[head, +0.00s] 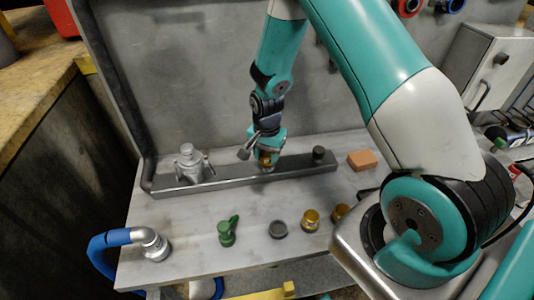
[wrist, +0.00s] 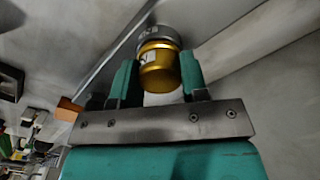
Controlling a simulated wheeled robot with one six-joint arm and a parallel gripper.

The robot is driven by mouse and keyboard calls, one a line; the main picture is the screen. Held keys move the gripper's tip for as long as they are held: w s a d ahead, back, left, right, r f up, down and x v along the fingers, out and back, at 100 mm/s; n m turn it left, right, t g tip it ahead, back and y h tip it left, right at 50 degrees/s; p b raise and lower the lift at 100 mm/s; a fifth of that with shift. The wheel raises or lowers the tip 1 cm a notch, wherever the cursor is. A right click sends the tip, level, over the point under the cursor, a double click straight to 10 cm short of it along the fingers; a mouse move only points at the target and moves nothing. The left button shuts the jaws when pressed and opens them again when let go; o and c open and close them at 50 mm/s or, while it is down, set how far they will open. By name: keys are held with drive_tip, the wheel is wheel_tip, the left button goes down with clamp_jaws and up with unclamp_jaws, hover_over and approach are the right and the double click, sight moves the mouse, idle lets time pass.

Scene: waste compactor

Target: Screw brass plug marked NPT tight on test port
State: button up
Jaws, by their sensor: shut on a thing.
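My gripper (head: 266,152) is over the grey rail at the back of the bench, shut on a brass plug (head: 265,161). In the wrist view the brass plug (wrist: 160,72) sits between the two green fingers of my gripper (wrist: 159,78). A small pale label shows on its side, too blurred to read. Its far end meets a grey round fitting (wrist: 158,34), which looks like the test port and carries a pale mark. The plug looks in line with this fitting. I cannot tell how far the threads are engaged; the joint is hidden in the head view.
The rail (head: 220,183) carries a silver valve-like fitting (head: 189,163) at left and a black cap (head: 318,153) at right. In front lie a green lever fitting (head: 227,233), a grey ring (head: 278,229) and brass pieces (head: 310,221). An orange block (head: 362,160) lies right; a blue-hosed elbow (head: 153,244) stands front left.

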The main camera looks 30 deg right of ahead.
drive_tip(key=m, duration=0.5)
idle(0.4)
drive_tip(key=m, duration=0.5)
drive_tip(key=o, duration=1)
drive_tip(key=shift+o, duration=0.2)
drive_tip(key=shift+c, duration=0.5)
